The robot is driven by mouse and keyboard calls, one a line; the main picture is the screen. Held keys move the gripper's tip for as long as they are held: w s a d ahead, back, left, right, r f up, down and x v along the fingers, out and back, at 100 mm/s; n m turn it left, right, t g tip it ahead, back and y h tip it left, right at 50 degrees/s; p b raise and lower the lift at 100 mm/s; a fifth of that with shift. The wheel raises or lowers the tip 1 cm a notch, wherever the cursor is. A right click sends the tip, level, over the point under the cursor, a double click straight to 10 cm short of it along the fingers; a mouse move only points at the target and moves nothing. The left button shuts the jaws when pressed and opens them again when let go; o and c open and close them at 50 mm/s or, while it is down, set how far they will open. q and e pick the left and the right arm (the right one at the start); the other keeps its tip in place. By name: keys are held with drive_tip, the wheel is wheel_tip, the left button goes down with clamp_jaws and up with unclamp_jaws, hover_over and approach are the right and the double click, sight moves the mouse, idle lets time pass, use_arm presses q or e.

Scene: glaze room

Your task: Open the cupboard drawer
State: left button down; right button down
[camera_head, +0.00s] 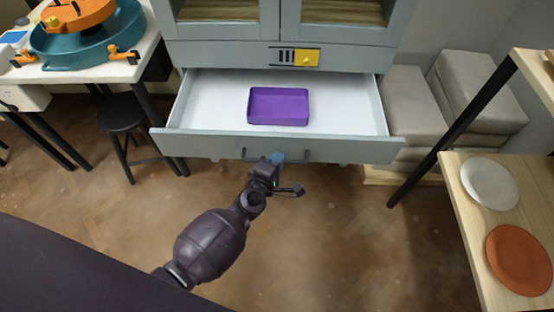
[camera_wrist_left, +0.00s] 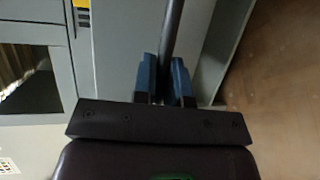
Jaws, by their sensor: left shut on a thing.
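The grey cupboard drawer (camera_head: 345,149) stands pulled out from the cupboard (camera_head: 225,55) in the head view, with its white inside showing. A purple tray (camera_head: 279,107) lies in it. A dark bar handle (camera_head: 312,157) runs along the drawer front, and it also shows in the left wrist view (camera_wrist_left: 172,30). My left gripper (camera_head: 277,158) is at the middle of the handle; in the left wrist view its blue fingers (camera_wrist_left: 166,75) are shut on the bar from both sides. My right gripper is not in view.
A black stool (camera_head: 121,112) and a table with a teal and orange wheel (camera_head: 85,45) stand at left. Grey blocks (camera_head: 415,100) are stacked at right. A wooden shelf (camera_head: 462,220) with plates is at the right edge. The floor before the drawer is clear.

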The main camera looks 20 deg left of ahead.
use_arm(q)
drive_tip(key=shift+s+d, duration=0.2)
drive_tip(key=shift+s, duration=0.25)
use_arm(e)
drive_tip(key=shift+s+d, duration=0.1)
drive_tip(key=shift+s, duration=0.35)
use_arm(q)
drive_tip(key=c, duration=1.2)
unclamp_jaws()
drive_tip(key=shift+s, duration=0.15)
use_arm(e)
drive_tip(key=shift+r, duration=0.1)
